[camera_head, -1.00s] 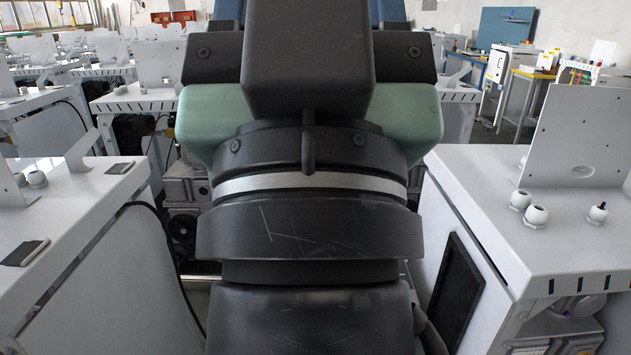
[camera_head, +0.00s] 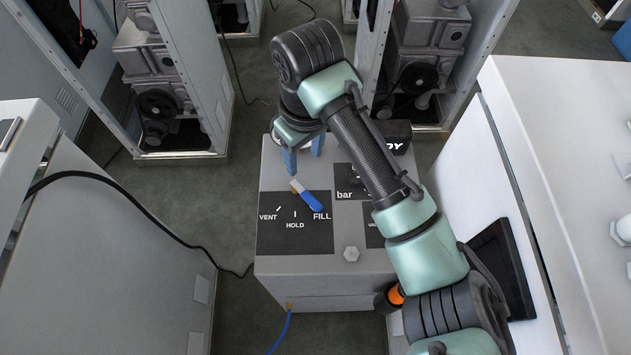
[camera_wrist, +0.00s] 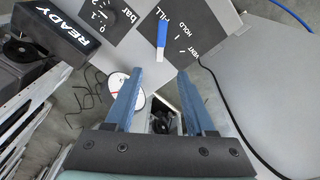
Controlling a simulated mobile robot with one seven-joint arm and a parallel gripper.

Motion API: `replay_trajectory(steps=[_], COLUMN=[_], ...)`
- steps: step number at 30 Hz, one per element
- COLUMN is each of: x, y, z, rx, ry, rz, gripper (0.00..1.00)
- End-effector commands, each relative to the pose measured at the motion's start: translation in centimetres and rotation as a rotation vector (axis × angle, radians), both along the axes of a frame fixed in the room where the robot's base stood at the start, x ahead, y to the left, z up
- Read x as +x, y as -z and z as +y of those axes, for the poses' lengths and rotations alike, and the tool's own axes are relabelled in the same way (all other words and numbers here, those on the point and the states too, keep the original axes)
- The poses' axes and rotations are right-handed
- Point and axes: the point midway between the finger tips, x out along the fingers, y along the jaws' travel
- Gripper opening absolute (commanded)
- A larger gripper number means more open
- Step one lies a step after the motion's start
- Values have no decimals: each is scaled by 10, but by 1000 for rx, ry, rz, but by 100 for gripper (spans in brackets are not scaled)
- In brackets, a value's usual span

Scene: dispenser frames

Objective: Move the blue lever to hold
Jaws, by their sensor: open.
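The blue lever (camera_head: 312,200) is on a dark label panel (camera_head: 275,240) on top of a grey box. Its pale pivot end is at upper left and its blue handle points down-right to the word FILL. HOLD is marked at the middle of the panel and VENT at the left. My gripper (camera_head: 303,155) is open and empty just beyond the lever's pivot end, its blue fingers pointing down. In the wrist view the lever (camera_wrist: 162,35) lies ahead of my gripper (camera_wrist: 158,74), roughly in line with the gap between the fingertips, apart from them.
White cabinets stand at left and right (camera_head: 570,150). Black and blue cables (camera_head: 279,332) run over the floor.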

Motion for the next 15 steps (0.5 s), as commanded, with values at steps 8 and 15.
replay_trajectory(steps=[8,15], x=[-20,-20], y=[31,79], z=[-20,-19], rx=[-46,-44], ry=[9,9], rz=[113,109], gripper=[55,55])
